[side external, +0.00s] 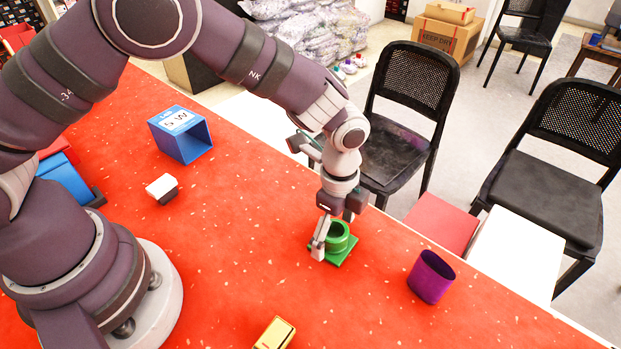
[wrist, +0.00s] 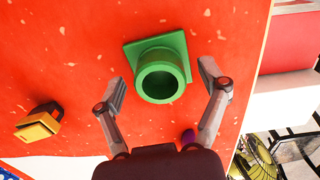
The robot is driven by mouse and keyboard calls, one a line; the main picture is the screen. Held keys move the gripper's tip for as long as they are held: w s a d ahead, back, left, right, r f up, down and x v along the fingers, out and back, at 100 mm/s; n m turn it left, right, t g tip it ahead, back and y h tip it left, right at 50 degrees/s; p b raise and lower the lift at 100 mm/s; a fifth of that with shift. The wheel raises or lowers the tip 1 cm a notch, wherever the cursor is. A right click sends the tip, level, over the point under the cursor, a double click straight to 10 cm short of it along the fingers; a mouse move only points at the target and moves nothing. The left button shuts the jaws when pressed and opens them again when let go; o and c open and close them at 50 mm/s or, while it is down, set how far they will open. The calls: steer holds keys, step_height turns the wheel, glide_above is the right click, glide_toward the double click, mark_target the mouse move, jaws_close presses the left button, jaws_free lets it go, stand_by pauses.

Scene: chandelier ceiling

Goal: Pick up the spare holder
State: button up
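A green holder (side external: 340,243), a short round cup on a square base plate, stands upright on the red table (side external: 240,240). It also shows in the wrist view (wrist: 160,75), with its round opening facing the camera. No other thing in view is clearly the spare holder. My gripper (side external: 334,236) points down over the green holder. In the wrist view its fingers (wrist: 163,88) are spread wide, one on each side of the cup, with red table visible between each finger and the cup. The gripper is empty. In the side view the near finger hides part of the holder.
A purple cup (side external: 431,277) stands to the right near the table edge. A yellow block (side external: 274,333) is at the front, a blue labelled box (side external: 182,135) and a white-and-black item (side external: 162,188) to the left. Black chairs (side external: 405,120) stand beyond the table. Red surface around the holder is clear.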

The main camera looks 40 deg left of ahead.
steer(key=c, duration=1)
